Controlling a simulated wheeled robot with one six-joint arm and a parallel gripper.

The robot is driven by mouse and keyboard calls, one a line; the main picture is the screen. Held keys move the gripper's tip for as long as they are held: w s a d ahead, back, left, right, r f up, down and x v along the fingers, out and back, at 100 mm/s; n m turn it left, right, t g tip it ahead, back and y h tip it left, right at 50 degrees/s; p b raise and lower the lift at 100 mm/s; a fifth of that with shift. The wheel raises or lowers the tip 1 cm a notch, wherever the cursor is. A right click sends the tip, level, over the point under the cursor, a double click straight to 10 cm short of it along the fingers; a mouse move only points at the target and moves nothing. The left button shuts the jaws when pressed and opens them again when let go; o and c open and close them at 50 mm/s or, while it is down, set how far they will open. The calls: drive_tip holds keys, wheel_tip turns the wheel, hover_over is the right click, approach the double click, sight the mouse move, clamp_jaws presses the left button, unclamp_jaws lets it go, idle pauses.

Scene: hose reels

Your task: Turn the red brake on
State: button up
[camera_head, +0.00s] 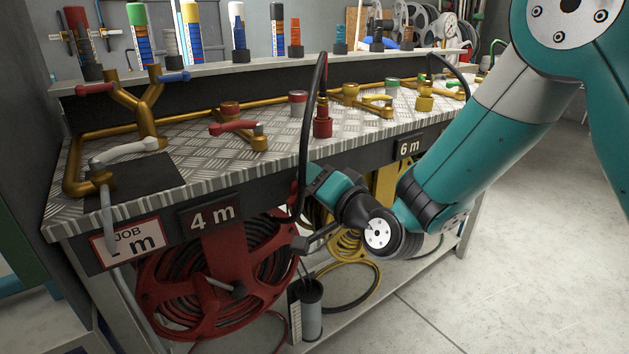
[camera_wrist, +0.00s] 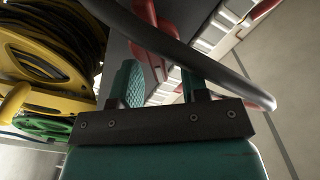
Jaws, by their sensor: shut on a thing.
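In the wrist view my gripper (camera_wrist: 163,86) has its two fingers on either side of a narrow red bar (camera_wrist: 146,12), which looks like the red brake's lever. The fingers are closed in on it, but the exact contact is partly hidden. In the head view my gripper (camera_head: 314,172) reaches to the front edge of the bench, just right of the 4 m sign, and its fingertips are hard to see. The red hose reel (camera_head: 180,290) hangs below the bench, left of my gripper. The brake's setting cannot be read.
A black hose (camera_head: 303,130) loops down from a red coupling (camera_head: 322,124) close beside my gripper. The bench (camera_head: 190,128) carries brass pipes and valve handles. The floor (camera_head: 540,220) at right is clear.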

drive_tip(key=shift+w+d+f+m, duration=0.1)
drive_tip(key=shift+f+m, duration=0.2)
drive_tip(key=shift+m, duration=0.9)
drive_tip(key=shift+s+f+m, duration=0.1)
drive_tip(key=shift+f+m, duration=0.15)
drive_tip(key=shift+m, duration=0.95)
drive_tip(key=shift+w+d+f+m, duration=0.1)
drive_tip(key=shift+f+m, duration=0.2)
drive_tip(key=shift+m, duration=0.9)
drive_tip(key=o, duration=0.9)
drive_tip(key=shift+a, duration=0.15)
drive_tip(key=shift+c, duration=0.2)
